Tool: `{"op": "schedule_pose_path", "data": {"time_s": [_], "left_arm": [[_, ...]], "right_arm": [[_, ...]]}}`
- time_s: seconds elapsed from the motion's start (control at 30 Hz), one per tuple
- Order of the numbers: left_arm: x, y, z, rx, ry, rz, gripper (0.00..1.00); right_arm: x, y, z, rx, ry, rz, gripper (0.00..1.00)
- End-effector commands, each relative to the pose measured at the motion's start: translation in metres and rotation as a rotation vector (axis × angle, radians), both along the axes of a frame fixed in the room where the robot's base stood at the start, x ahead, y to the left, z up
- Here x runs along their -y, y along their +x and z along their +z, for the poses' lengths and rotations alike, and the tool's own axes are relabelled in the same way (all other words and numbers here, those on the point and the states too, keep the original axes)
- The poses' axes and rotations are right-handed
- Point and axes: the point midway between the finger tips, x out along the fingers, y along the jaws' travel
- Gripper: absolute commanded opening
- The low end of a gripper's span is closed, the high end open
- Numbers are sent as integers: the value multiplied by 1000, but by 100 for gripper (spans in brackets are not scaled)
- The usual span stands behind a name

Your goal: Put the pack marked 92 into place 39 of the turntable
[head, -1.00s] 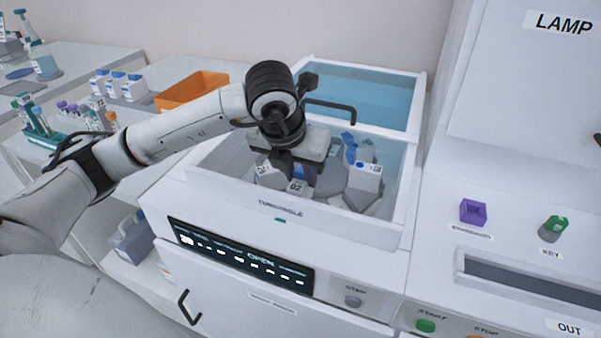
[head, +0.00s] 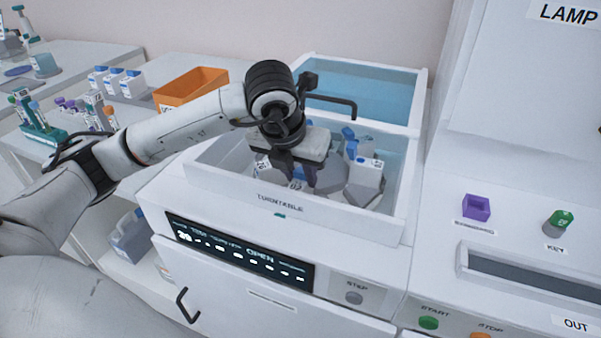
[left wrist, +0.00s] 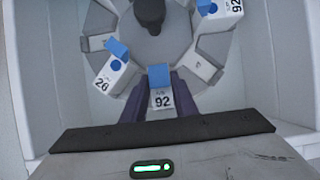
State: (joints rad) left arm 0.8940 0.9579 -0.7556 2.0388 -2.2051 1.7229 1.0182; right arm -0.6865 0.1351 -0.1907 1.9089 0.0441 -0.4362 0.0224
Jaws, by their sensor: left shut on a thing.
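A white pack marked 92 with a blue cap (left wrist: 161,98) is between the purple-grey fingers of my left gripper (left wrist: 162,88). In the head view my left gripper (head: 296,181) reaches down into the turntable well, shut on this pack, which is mostly hidden there. The grey turntable (left wrist: 158,45) has slots around a dark central knob. The held pack is at its near side; I cannot tell whether it is seated. A second pack marked 92 (left wrist: 220,8) stands at upper right. A pack marked 26 (left wrist: 113,72) stands to the left. My right gripper is not in view.
The well has white walls (head: 330,213), and its blue-tinted lid (head: 360,95) is raised behind. A dark handle (head: 333,103) is close to my wrist. The display (head: 240,250) reads OPEN. An orange bin (head: 192,88) and tube racks (head: 45,133) stand on the left bench.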

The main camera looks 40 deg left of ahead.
Motion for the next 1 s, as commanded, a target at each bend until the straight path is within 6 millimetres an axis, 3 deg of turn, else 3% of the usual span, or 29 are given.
{"op": "schedule_pose_path", "data": {"time_s": [0.8,0.83,0.93,1.0], "left_arm": [[0,0,-1,1,-1,0,0],[0,0,-1,1,0,0,29],[0,0,-1,1,0,0,46],[0,0,-1,1,0,0,48]], "right_arm": [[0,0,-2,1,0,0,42],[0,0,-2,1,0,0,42],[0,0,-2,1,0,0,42],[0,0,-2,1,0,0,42]]}}
